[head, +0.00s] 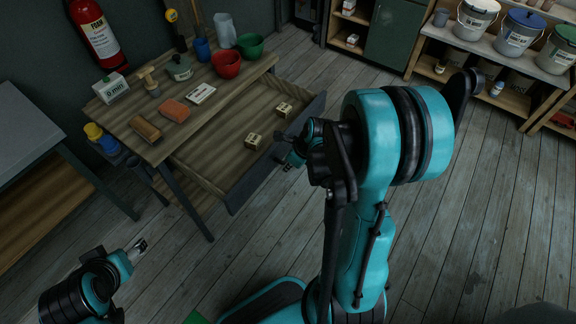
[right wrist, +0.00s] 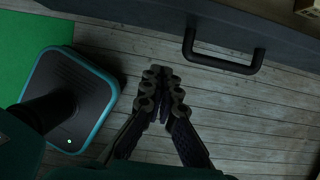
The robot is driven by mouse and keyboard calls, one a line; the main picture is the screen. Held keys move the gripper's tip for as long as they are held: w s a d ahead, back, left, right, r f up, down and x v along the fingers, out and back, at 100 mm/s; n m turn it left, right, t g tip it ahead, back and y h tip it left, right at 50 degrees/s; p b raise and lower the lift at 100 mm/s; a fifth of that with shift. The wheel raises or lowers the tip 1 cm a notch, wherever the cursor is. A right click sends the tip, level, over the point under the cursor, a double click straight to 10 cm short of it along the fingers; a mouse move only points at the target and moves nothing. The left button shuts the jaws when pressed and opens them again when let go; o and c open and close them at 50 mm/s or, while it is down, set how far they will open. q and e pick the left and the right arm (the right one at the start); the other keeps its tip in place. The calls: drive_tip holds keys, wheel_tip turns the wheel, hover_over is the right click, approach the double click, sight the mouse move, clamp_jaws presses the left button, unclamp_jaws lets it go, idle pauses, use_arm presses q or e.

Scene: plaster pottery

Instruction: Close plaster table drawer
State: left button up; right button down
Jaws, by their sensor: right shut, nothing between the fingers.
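The plaster table (head: 130,118) has its wooden drawer (head: 222,163) pulled out, with two small boxes (head: 254,141) inside. The drawer's dark front panel (head: 262,172) faces right and toward me; it also crosses the top of the right wrist view (right wrist: 130,22). There its black bar handle (right wrist: 222,65) shows. My right gripper (head: 288,167) is just outside the drawer front, partly hidden by my arm. In the right wrist view it (right wrist: 164,72) is shut and empty, apart from the handle and left of it. My left gripper (head: 140,244) is low at the left, away from the drawer.
The tabletop holds a red bowl (head: 226,64), a green bowl (head: 250,45), sponges and tools. A grey table (head: 25,130) stands at the left. Shelving with buckets (head: 519,33) is at the back right. The plank floor (head: 480,210) at right is clear.

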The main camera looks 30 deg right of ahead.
sight(274, 165)
drive_tip(key=w+f+b, duration=0.1)
drive_tip(key=w+a+f, duration=0.1)
drive_tip(key=w, duration=0.1)
drive_tip(key=w+a+f+b, duration=0.1)
drive_tip(key=w+f, duration=0.1)
drive_tip(key=shift+w+a+b, duration=0.1)
drive_tip(key=shift+b, duration=0.25)
